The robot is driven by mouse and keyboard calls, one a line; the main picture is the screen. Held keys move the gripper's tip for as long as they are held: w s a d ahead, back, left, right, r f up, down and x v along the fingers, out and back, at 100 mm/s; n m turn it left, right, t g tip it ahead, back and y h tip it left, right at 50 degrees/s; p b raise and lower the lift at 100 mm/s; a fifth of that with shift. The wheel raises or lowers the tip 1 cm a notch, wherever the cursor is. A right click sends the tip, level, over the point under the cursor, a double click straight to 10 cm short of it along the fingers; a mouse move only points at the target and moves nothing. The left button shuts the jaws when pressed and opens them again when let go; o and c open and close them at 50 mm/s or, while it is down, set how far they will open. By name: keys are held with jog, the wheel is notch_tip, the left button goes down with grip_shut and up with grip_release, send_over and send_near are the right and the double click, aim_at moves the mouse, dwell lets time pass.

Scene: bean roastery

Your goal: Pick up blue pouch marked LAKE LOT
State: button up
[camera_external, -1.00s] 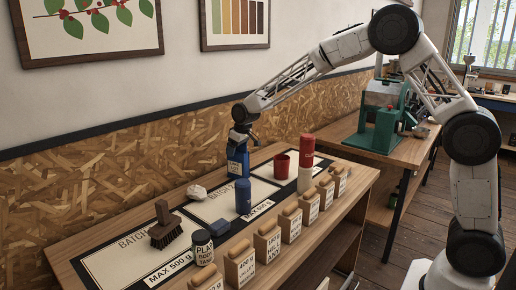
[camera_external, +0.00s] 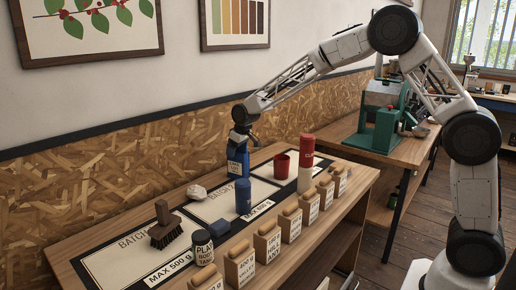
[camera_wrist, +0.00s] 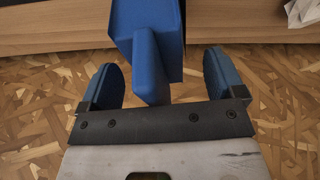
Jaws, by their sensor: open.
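The blue pouch (camera_external: 237,160) stands upright near the back of the bench, with a pale label on its front; the print is too small to read. My gripper (camera_external: 245,141) is right at its top. In the wrist view the pouch (camera_wrist: 146,22) is at top centre, and its narrow blue upper part (camera_wrist: 149,70) reaches between my open fingers (camera_wrist: 165,80). Gaps show on both sides of it, wider on the right. Its label is hidden in this view.
A crumpled white thing (camera_external: 196,191) lies left of the pouch. A blue canister (camera_external: 243,197) stands in front, a red cup (camera_external: 281,166) and a red-and-white cylinder (camera_external: 306,164) to the right. A brush (camera_external: 167,229) is at left. Several labelled wooden-topped blocks line the front edge.

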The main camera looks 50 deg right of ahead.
dwell(0.4)
jog(key=c, duration=1.5)
jog(key=shift+r, duration=0.15)
jog(key=shift+r, duration=0.6)
jog(key=v, duration=0.2)
jog(key=shift+w+r, duration=0.1)
jog(key=shift+r, duration=0.25)
jog(key=s, duration=0.5)
jog(key=s+r, duration=0.1)
jog(key=s, duration=0.4)
jog(key=s+d, duration=0.1)
jog(key=s, duration=0.4)
jog(key=shift+s+r, duration=0.2)
jog(key=shift+s, duration=0.05)
